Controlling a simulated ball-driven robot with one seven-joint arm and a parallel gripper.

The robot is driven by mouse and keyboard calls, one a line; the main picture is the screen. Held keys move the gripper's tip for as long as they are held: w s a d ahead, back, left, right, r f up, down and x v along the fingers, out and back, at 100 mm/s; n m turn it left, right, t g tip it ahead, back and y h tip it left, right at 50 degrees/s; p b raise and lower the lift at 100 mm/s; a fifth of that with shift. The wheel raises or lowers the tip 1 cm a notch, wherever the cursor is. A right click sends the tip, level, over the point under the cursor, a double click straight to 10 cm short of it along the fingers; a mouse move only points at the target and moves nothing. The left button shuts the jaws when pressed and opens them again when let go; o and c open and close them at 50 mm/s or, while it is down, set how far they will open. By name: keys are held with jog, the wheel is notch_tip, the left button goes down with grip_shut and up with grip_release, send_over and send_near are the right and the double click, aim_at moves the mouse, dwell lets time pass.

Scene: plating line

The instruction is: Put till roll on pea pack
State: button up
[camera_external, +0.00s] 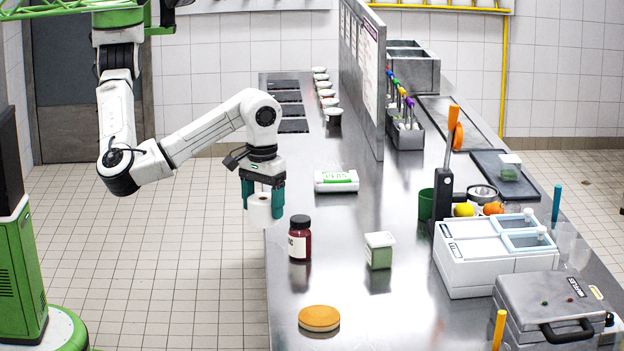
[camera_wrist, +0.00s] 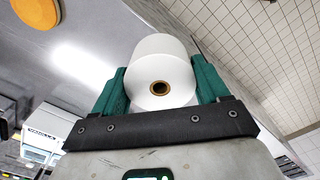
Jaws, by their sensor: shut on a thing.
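My gripper (camera_external: 263,200) is shut on the white till roll (camera_external: 260,212) and holds it in the air near the counter's left edge. In the wrist view the till roll (camera_wrist: 160,75) sits between the green fingers, with its brown core facing the camera. The pea pack (camera_external: 336,181), white with green print, lies flat on the counter, to the right of and beyond my gripper. Its top looks clear. The pea pack does not clearly show in the wrist view.
A dark red jar (camera_external: 299,240) stands on the steel counter (camera_external: 340,275) just right of and below my gripper. A green-and-white tub (camera_external: 379,251) and an orange round disc (camera_external: 319,318) are nearer the front. An upright panel (camera_external: 362,75) rises behind the pea pack.

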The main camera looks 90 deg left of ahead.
jog(key=w+a+r+n+b, duration=0.15)
jog(key=w+a+n, duration=0.3)
jog(key=a, duration=0.65)
jog(key=w+a+r+n+b, duration=0.15)
jog(key=w+a+n, duration=0.35)
jog(key=a, duration=0.5)
jog(key=s+a+r+n+b, duration=0.2)
jog(key=a+n, duration=0.5)
jog(key=a, duration=1.8)
jog(key=b, duration=0.1)
send_near(337, 176)
jog(key=shift+s+d+f+n, duration=0.1)
jog(key=shift+s+f+n, duration=0.15)
jog(key=shift+s, duration=0.35)
jog(key=shift+w+f, duration=0.35)
jog(key=shift+f, duration=0.05)
jog(key=shift+w+f+p, duration=0.2)
jog(key=shift+f+p, duration=0.15)
jog(key=shift+f, duration=1.4)
jog(key=shift+f, duration=0.15)
